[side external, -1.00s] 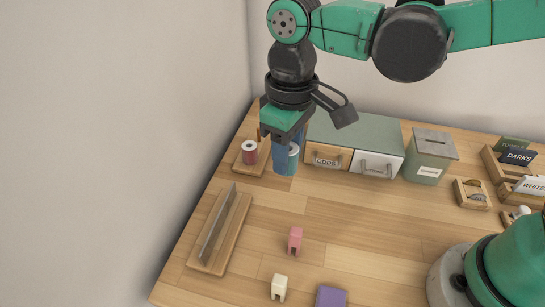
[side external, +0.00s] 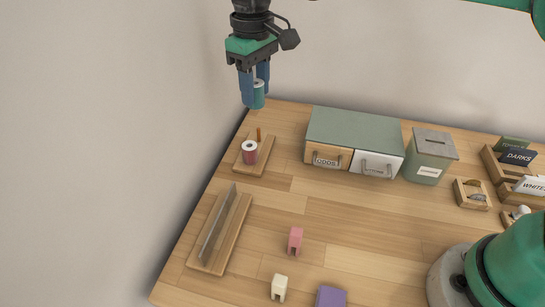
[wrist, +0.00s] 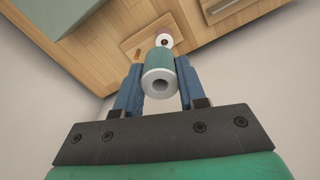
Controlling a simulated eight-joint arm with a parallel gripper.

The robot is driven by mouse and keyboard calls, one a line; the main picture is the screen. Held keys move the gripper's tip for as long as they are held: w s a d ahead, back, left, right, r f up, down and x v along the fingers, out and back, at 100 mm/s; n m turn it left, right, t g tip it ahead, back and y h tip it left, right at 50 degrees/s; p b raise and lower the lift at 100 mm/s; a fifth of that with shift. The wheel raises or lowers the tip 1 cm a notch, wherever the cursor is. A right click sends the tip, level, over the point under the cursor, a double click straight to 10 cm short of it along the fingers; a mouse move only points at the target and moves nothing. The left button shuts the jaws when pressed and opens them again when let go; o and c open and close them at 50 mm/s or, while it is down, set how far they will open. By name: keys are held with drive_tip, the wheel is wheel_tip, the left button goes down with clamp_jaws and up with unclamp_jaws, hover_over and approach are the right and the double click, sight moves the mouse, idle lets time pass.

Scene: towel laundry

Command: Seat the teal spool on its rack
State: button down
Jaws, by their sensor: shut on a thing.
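My gripper (side external: 255,88) is shut on the teal spool (side external: 258,95) and holds it in the air above the back left of the table. In the wrist view the teal spool (wrist: 159,84) sits between the blue fingers, its pale end with a hole facing the camera. The rack is a wooden base (side external: 245,168) at the back left of the table. A red spool with a white top (side external: 250,153) stands on it, and a bare wooden peg (side external: 259,135) rises behind that spool. The teal spool is apart from the rack, higher up.
A grey-green drawer unit (side external: 352,132) stands right of the rack, with a canister (side external: 430,155) beside it. A wooden holder with a grey upright plate (side external: 218,230) lies in front of the rack. Small pink (side external: 295,241) and cream (side external: 279,287) pieces stand at the front. The table's middle is clear.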

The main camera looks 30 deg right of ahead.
drive_tip(key=w+d+f, duration=0.1)
drive_tip(key=w+f, duration=0.1)
drive_tip(key=w+d+f, duration=0.2)
drive_tip(key=w+f, duration=0.1)
drive_tip(key=shift+w+f, duration=0.3)
drive_tip(key=shift+w, duration=0.05)
drive_tip(key=shift+f, duration=1.9)
drive_tip(key=shift+d+f, duration=0.1)
drive_tip(key=shift+f, duration=2)
idle(0.4)
unclamp_jaws()
idle(0.3)
drive_tip(key=shift+r, duration=3.5)
